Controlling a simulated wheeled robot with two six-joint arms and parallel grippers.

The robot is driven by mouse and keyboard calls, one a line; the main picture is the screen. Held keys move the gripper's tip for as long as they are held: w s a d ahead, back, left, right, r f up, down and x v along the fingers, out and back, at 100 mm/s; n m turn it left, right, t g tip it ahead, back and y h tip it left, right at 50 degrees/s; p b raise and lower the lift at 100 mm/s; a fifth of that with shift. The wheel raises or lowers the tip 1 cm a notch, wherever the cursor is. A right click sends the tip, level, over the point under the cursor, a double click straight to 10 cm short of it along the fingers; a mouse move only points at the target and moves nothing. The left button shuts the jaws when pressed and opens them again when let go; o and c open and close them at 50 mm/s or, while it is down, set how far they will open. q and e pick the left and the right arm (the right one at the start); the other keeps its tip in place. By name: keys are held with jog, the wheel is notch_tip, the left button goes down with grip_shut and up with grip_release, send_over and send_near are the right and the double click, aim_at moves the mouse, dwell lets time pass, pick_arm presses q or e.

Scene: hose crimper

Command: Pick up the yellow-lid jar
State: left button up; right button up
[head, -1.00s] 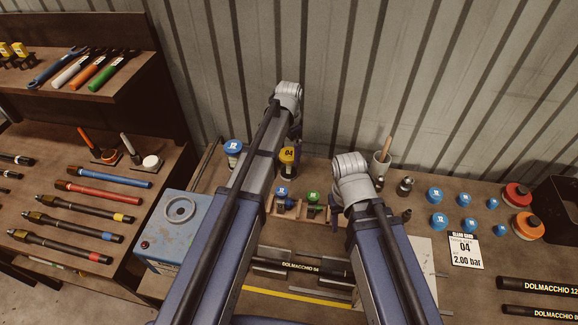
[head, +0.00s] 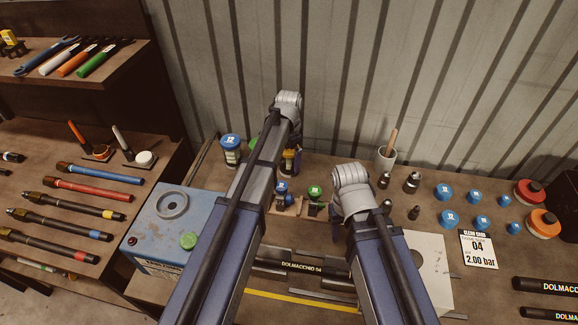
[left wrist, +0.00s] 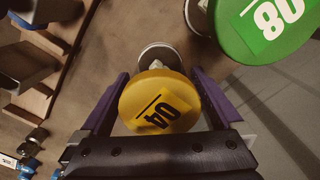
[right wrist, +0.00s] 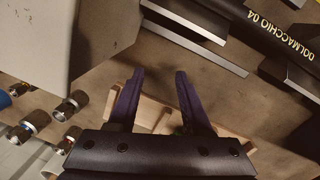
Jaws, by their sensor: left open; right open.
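The yellow-lid jar (left wrist: 160,102), marked 04, stands between the two purple fingers of my left gripper (left wrist: 160,76) in the left wrist view. The fingers are open, one on each side of the lid; I cannot tell whether either touches it. In the head view, my left arm and gripper (head: 291,165) hide most of this jar. My right gripper (right wrist: 159,76) is open and empty above the bench, near a wooden holder (right wrist: 152,115).
A green-lid jar (left wrist: 265,28), marked 08, stands close beside the yellow one. A blue-lid jar (head: 231,143) stands further left. A blue machine (head: 165,235) and a white cup (head: 386,158) are nearby. A hose (head: 290,267) lies in front.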

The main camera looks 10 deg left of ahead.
pick_arm(q)
jog(key=shift+f, duration=0.15)
pick_arm(e)
jog(key=shift+f, duration=0.15)
pick_arm(q)
jog(key=c, duration=1.4)
jog(key=shift+o, duration=0.2)
notch_tip(320, 180, up, 10)
jog(key=p, duration=1)
pick_arm(e)
notch_tip(320, 180, up, 10)
